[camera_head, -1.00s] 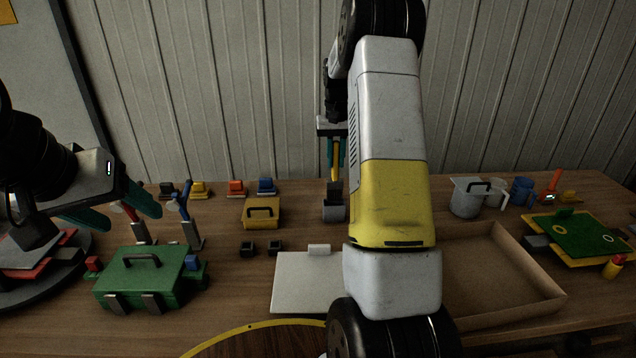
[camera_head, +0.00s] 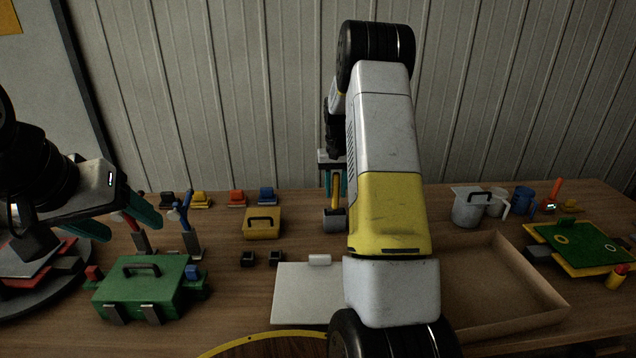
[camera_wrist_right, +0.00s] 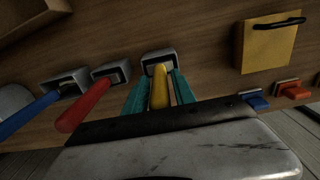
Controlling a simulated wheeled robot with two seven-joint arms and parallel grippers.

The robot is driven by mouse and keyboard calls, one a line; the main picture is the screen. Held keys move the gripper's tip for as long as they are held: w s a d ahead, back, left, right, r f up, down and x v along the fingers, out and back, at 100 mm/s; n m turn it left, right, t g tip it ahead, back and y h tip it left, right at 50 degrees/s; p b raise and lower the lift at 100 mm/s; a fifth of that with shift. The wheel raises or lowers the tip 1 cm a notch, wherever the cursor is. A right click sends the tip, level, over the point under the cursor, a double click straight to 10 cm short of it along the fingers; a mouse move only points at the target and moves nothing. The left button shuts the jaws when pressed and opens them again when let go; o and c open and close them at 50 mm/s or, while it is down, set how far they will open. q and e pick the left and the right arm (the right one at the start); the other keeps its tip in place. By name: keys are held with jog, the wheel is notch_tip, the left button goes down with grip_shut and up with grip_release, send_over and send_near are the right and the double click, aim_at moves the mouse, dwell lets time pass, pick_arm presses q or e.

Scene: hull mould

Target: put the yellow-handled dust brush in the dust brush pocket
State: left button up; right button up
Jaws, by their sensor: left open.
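The yellow-handled dust brush (camera_head: 338,201) stands upright, its lower end hidden in the grey dust brush pocket (camera_head: 332,224) on the table. My right gripper (camera_head: 336,193) points down with its teal fingers around the yellow handle and appears shut on it. In the right wrist view the handle (camera_wrist_right: 159,90) lies between the fingers, over the pocket (camera_wrist_right: 149,57). My left gripper (camera_head: 133,217) is open and empty at the left, above the table near the upright tools.
Red (camera_wrist_right: 85,107) and blue (camera_wrist_right: 28,117) handles stand in neighbouring pockets. A yellow case (camera_head: 262,226), a green toolbox (camera_head: 140,289), a white board (camera_head: 305,292) and an open brown tray (camera_head: 548,303) lie around. My right arm hides part of the table.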

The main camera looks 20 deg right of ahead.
jog(key=shift+o, duration=0.4)
notch_tip(320, 180, up, 11)
jog(key=shift+r, duration=0.75)
jog(key=s+a+r+n+t+y, duration=0.1)
jog(key=s+a+r+t, duration=0.1)
jog(key=s+a+r, duration=0.4)
jog(key=s+a+r+n+t, duration=0.1)
jog(key=s+a+r, duration=0.35)
jog(key=s, duration=0.45)
jog(key=s+a+t, duration=0.1)
jog(key=s+a, duration=0.1)
jog(key=s, duration=0.3)
jog(key=s+a+f+n+t, duration=0.1)
jog(key=s+a, duration=0.1)
jog(key=s, duration=0.4)
jog(key=s+a+t+y, duration=0.1)
jog(key=s+a, duration=0.1)
jog(key=s, duration=0.4)
jog(key=shift+a+f+n, duration=0.15)
jog(key=shift+a+n, duration=0.15)
